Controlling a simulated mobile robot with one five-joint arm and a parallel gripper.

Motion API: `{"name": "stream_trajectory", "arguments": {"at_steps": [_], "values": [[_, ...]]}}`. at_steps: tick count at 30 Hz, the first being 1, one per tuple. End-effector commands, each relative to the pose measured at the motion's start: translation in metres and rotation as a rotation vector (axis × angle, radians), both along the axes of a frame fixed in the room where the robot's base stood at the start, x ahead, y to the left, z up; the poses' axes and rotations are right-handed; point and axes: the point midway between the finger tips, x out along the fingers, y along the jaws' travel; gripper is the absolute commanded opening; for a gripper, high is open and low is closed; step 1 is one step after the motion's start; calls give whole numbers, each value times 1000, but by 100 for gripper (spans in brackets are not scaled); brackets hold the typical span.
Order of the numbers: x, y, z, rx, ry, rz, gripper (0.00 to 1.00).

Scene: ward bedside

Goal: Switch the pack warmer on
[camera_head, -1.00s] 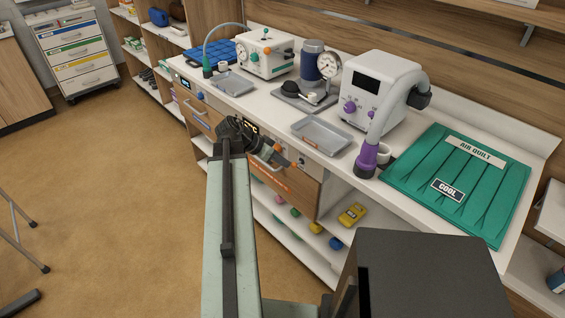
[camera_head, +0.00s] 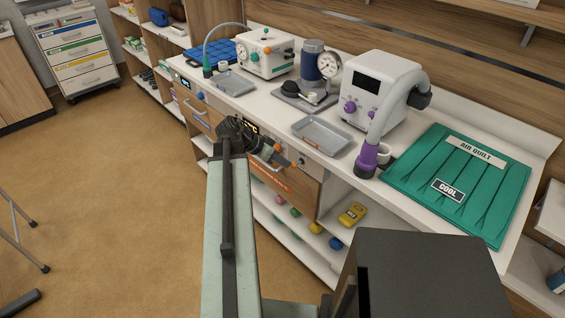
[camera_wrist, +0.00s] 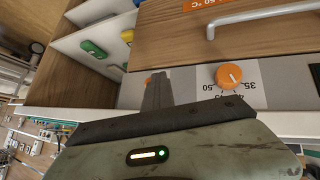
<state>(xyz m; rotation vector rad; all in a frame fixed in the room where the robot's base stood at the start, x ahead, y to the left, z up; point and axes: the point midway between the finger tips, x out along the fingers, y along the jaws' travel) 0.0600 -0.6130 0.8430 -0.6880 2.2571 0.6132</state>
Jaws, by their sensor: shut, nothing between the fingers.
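The pack warmer is built into the bench front. In the head view its display (camera_head: 251,128) shows glowing orange characters, partly behind my arm. Its orange dial (camera_head: 278,147) sits to the right of the display, and in the wrist view the dial (camera_wrist: 229,76) shows beside an upside-down number scale. A small orange part, seemingly a switch (camera_head: 294,165), shows further right; in the wrist view an orange bit (camera_wrist: 149,79) peeks out behind my fingers. My gripper (camera_wrist: 158,88) is shut and empty, close to that part. I cannot tell whether they touch or the switch's position.
The warmer's wooden drawer (camera_head: 283,183) with a handle lies below the panel. A grey tray (camera_head: 322,135), a purple-knobbed unit with a hose (camera_head: 380,88) and a green air quilt (camera_head: 460,180) are on the bench. Open floor (camera_head: 120,180) is at the left.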

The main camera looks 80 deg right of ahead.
Motion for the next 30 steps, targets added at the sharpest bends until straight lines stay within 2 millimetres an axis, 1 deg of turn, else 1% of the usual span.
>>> {"name": "stream_trajectory", "arguments": {"at_steps": [1, 11, 22, 30], "values": [[-5, 1, 1, 1, 9, -8, 0], [-6, 1, 1, 2, 9, -11, 0], [-15, -11, 8, 0, 7, -10, 0], [-16, -10, 7, 2, 8, -11, 0]]}}
